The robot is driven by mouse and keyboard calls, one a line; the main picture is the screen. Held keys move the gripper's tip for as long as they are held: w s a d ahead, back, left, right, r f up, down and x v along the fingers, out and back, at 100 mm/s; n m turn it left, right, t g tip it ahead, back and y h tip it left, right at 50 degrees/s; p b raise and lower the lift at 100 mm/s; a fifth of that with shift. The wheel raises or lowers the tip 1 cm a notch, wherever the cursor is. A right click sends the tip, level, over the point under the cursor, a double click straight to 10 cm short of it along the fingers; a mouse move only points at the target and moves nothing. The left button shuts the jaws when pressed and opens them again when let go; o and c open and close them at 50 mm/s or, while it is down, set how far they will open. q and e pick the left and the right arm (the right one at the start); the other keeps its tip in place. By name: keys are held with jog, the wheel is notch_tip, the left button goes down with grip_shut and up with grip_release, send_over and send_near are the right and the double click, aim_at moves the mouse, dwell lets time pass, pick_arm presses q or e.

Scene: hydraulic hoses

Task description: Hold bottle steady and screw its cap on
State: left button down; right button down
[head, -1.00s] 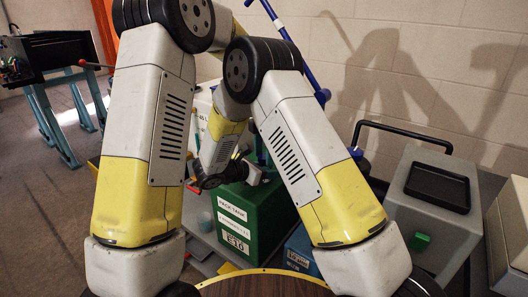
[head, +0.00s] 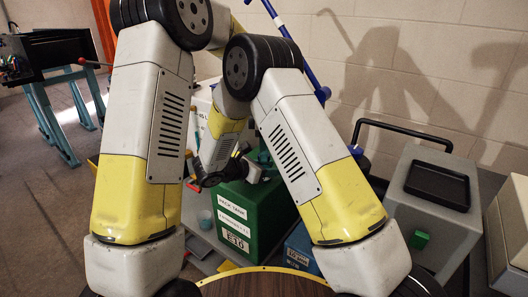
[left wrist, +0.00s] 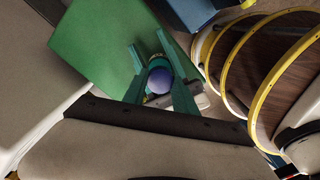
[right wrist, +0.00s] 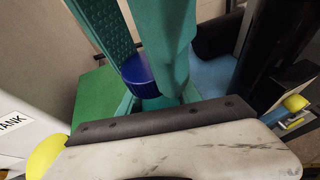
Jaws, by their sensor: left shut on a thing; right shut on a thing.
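A blue ridged cap (right wrist: 137,72) shows in the right wrist view. My right gripper (right wrist: 132,40) has its teal fingers shut on it. In the left wrist view, my left gripper (left wrist: 150,58) has its teal fingers on both sides of a bottle (left wrist: 159,82), of which a rounded bluish-purple end faces the camera. Its fingers are shut on the bottle. The rest of the bottle is mostly hidden behind fingers. In the head view the arms cover most of the work; only dark gripper parts and a little teal show above the green box. I cannot tell whether the cap touches the bottle's neck.
A green box (head: 262,210) with white labels stands just below the grippers. A small pale blue cup (head: 205,219) is left of it and a blue box (head: 300,245) right of it. A round wooden top with a yellow rim (head: 262,270) is in front. A grey case (head: 450,220) stands at right.

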pick_arm(q)
jog(key=c, duration=1)
grip_release()
jog(key=shift+r, duration=2.3)
jog(key=shift+c, duration=1.3)
notch_tip(320, 180, up, 4)
jog(key=shift+f+n, duration=0.25)
jog(key=shift+n, duration=0.75)
